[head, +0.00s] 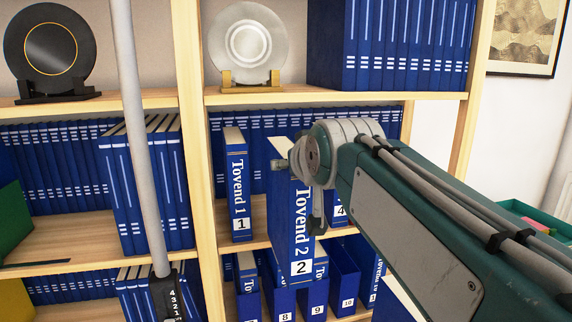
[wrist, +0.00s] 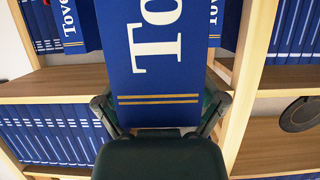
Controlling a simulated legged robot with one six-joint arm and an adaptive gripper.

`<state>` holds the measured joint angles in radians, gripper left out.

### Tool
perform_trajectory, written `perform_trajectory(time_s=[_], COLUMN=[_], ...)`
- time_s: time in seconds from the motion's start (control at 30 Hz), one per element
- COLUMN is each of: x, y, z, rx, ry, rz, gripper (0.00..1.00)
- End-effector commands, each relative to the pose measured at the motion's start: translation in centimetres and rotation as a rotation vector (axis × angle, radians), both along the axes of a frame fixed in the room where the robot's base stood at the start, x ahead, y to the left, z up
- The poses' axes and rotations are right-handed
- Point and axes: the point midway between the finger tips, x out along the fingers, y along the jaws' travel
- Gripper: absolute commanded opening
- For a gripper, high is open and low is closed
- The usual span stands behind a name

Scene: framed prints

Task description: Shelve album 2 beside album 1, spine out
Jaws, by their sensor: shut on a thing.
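Album 2 (head: 302,245) is a blue volume marked "Tovend 2", its lettered spine facing me. My gripper (head: 299,190) is shut on its upper part and holds it upright, slightly tilted, in front of the middle shelf. In the wrist view my gripper (wrist: 160,112) has one finger on each side of album 2 (wrist: 150,75). Album 1 (head: 238,190) stands on the middle shelf to the left, spine out, apart from album 2. Its spine also shows in part in the wrist view (wrist: 68,22). Album 2 and my arm hide part of the shelf behind.
Album 4 (head: 340,213) stands to the right on the same shelf, partly hidden. A back row of blue volumes (head: 270,127) lines the shelf. Several numbered albums (head: 313,290) stand below. A wooden upright (head: 193,150) is left of album 1. A plate (head: 248,45) stands above.

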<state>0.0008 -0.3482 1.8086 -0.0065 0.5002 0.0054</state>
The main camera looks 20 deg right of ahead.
Motion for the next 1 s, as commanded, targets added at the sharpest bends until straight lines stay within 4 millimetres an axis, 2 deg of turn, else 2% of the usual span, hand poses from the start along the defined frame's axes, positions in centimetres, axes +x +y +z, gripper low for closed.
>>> perform_trajectory(time_s=[1.0], x=[6.2], y=[0.0], z=[0.1], rx=[0.0], ry=[-0.006], rz=[0.0], gripper=[0.25])
